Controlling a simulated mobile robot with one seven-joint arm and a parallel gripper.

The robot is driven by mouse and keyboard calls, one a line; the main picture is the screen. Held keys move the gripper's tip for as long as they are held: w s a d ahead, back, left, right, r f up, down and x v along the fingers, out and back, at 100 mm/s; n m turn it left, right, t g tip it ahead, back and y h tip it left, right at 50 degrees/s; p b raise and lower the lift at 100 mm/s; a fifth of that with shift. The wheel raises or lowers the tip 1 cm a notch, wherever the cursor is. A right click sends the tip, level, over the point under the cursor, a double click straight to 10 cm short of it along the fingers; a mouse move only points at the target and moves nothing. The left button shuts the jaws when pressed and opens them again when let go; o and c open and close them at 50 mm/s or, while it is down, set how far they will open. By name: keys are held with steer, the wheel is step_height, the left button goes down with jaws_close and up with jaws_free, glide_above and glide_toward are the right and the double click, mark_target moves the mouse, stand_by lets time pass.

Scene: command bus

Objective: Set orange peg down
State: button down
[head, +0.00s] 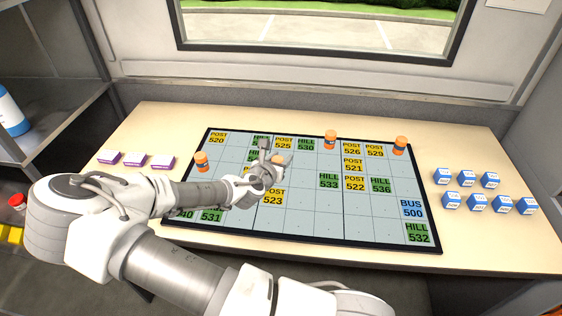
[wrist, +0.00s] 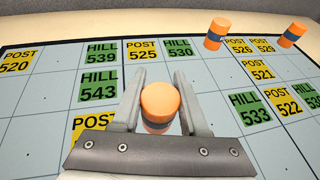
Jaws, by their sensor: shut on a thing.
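My gripper (wrist: 161,112) is shut on an orange peg (wrist: 160,98) with a dark blue band. The peg is upright between the two fingers, over the board (head: 305,222) left of its middle. In the head view the held peg (head: 279,160) is mostly hidden by my gripper (head: 272,157). I cannot tell whether its base touches the board. Three other orange pegs stand on the board: one at the left (head: 201,162), one at the back (head: 330,139) and one at the back right (head: 400,145).
The board has yellow POST, green HILL and blue BUS labels. Purple-white blocks (head: 135,160) lie on the table left of it. Several blue-white blocks (head: 477,202) stand on the right. A window (head: 320,25) is behind the table. Blank squares lie at the board's front middle.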

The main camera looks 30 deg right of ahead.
steer(key=shift+f, duration=0.3)
steer(key=shift+f, duration=0.15)
steer(key=shift+c, duration=2.2)
jaws_free()
steer(key=shift+r, duration=0.2)
steer(key=p+v, duration=0.2)
steer(key=v, duration=1)
steer(key=shift+s, duration=0.1)
